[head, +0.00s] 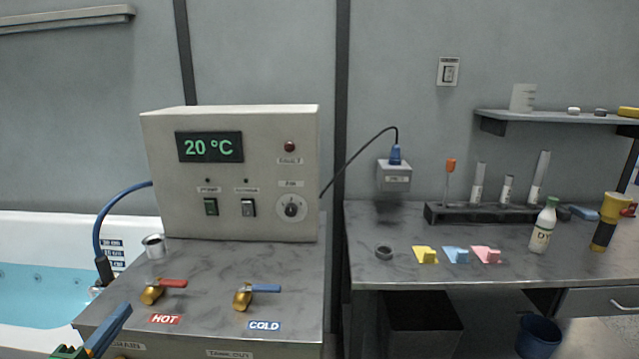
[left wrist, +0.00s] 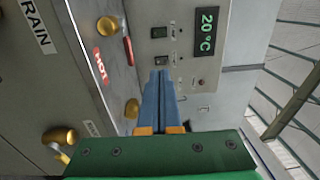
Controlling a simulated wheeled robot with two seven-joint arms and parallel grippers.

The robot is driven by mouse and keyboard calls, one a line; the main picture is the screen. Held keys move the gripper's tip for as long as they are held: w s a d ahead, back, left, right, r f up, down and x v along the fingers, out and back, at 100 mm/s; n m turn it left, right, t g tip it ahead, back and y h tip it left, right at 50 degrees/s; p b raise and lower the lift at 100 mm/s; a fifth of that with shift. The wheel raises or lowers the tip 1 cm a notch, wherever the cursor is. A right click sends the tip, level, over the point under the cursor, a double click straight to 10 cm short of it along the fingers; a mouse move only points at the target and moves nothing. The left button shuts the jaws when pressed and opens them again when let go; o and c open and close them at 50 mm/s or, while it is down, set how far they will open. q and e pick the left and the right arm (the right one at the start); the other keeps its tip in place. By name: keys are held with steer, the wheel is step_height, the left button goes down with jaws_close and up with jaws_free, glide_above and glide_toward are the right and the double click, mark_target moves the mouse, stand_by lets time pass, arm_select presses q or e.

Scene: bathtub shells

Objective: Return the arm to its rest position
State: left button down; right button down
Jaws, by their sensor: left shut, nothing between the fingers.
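My left gripper (head: 125,308) shows at the bottom left of the head view, with blue fingers and part of a green body. It is in front of the metal counter (head: 215,275), to the left of the brass HOT valve (head: 153,293) with its red lever. In the left wrist view, the blue fingers (left wrist: 159,74) lie together with nothing between them. They point towards the control box (left wrist: 190,50), which shows turned sideways. My right gripper is in neither view.
A blue-levered COLD valve (head: 243,298) and a white cup (head: 154,246) are on the counter. The bathtub (head: 40,220) with blue water is at the left.

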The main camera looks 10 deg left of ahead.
arm_select(q)
steer(key=s+a+f+n+g+y, duration=0.1)
steer(key=s+f+n+g, duration=0.2)
steer(key=f, duration=0.7)
steer(key=s+a+f+n+g+y, duration=0.15)
steer(key=s+f+n, duration=0.25)
steer(key=f, duration=0.5)
steer(key=s+f+n+g, duration=0.3)
steer(key=f+g, duration=0.1)
steer(key=f, duration=0.6)
steer(key=s+d+f+n+g+h, duration=0.1)
steer(key=s+d+f+g, duration=0.1)
steer(key=s+d+f, duration=0.3)
steer(key=s+d+f+n+g+h, duration=0.1)
steer(key=s+d+f+n+g, duration=0.2)
steer(key=f, duration=0.5)
steer(key=s+d+f+g+h, duration=0.1)
steer(key=s+d+f+g, duration=0.1)
steer(key=s+d+f, duration=0.2)
steer(key=s+d+f+g+h, duration=0.1)
steer(key=s+d+f, duration=0.3)
steer(key=s+d, duration=0.7)
steer(key=shift+d+g, duration=0.45)
steer(key=shift+d, duration=0.1)
steer(key=shift+f+h, duration=0.1)
steer(key=shift+h, duration=0.15)
